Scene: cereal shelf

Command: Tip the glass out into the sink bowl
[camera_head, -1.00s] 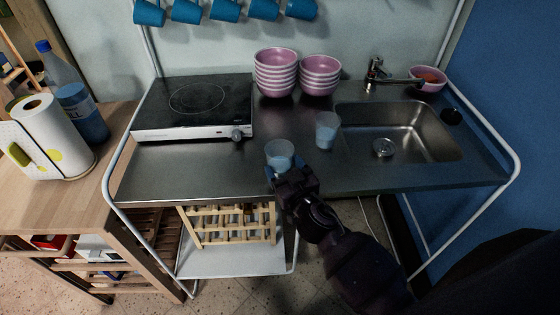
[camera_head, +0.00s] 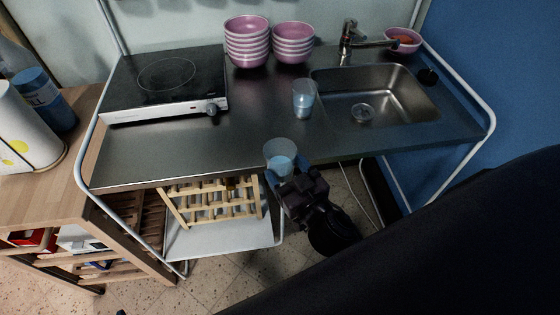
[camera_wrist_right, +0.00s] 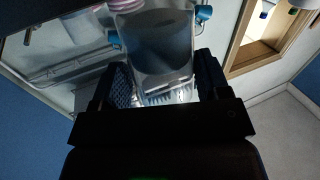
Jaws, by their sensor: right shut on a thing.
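My right gripper (camera_head: 283,177) is shut on a clear glass (camera_head: 279,150) with bluish liquid in it. It holds the glass upright in front of the counter's front edge. In the right wrist view the glass (camera_wrist_right: 157,55) stands between the two fingers (camera_wrist_right: 160,90). The sink bowl (camera_head: 395,98), a steel basin, is set into the right part of the counter, to the right of the held glass. A second glass (camera_head: 303,97) with bluish liquid stands on the counter just left of the sink. My left gripper is not in view.
A tap (camera_head: 350,40) stands behind the sink. Stacked pink bowls (camera_head: 247,45) sit at the back, beside a black hotplate (camera_head: 165,82). A pink bowl with something orange (camera_head: 402,40) sits behind the sink's right corner. The steel counter (camera_head: 200,145) is bare along its front.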

